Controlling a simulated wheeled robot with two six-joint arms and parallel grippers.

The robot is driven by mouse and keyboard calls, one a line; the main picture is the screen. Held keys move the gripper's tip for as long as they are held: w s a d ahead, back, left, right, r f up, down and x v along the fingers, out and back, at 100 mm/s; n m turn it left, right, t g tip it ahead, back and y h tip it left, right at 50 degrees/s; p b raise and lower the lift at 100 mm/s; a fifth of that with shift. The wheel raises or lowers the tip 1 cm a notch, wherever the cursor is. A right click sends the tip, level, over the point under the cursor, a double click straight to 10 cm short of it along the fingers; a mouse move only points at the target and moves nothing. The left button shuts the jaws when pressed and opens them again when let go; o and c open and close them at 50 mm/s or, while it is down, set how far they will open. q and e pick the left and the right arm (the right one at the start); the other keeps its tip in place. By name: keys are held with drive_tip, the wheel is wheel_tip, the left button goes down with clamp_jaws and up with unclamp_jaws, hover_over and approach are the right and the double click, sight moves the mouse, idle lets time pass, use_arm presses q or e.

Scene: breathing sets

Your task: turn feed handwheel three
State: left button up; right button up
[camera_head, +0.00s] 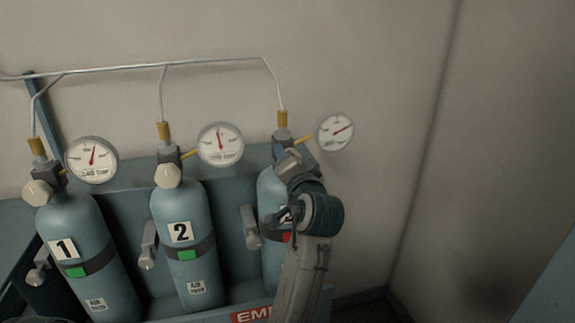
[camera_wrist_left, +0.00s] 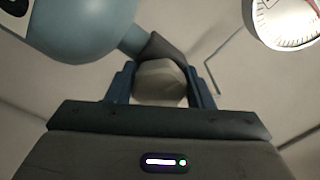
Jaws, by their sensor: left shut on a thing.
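Cylinder three (camera_head: 268,197) is pale blue and stands at the right of the row, partly hidden by my arm. Its feed handwheel (camera_wrist_left: 160,83) is a pale faceted knob, seen in the left wrist view between my fingers. In the head view my gripper covers that handwheel. My left gripper (camera_wrist_left: 163,90) is shut on the handwheel, one dark blue finger on each side. It also shows from behind in the head view (camera_head: 283,155). Cylinder three's gauge (camera_head: 335,131) has its red needle pointing up and right. My right gripper is not in view.
Cylinders one (camera_head: 78,235) and two (camera_head: 190,215) stand to the left, with pale handwheels, gauges and green tags. A thin pipe (camera_head: 120,68) runs above all three. Pale levers (camera_head: 250,225) sit between the cylinders. The wall right of the third gauge is clear.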

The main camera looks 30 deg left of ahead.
use_arm(q)
drive_tip(key=shift+r, duration=0.25)
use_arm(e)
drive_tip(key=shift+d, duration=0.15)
use_arm(q)
drive_tip(key=o, duration=1)
drive_tip(key=shift+w+f, duration=0.1)
drive_tip(key=shift+c, duration=0.2)
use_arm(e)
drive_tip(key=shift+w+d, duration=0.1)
use_arm(q)
drive_tip(key=shift+f, duration=0.15)
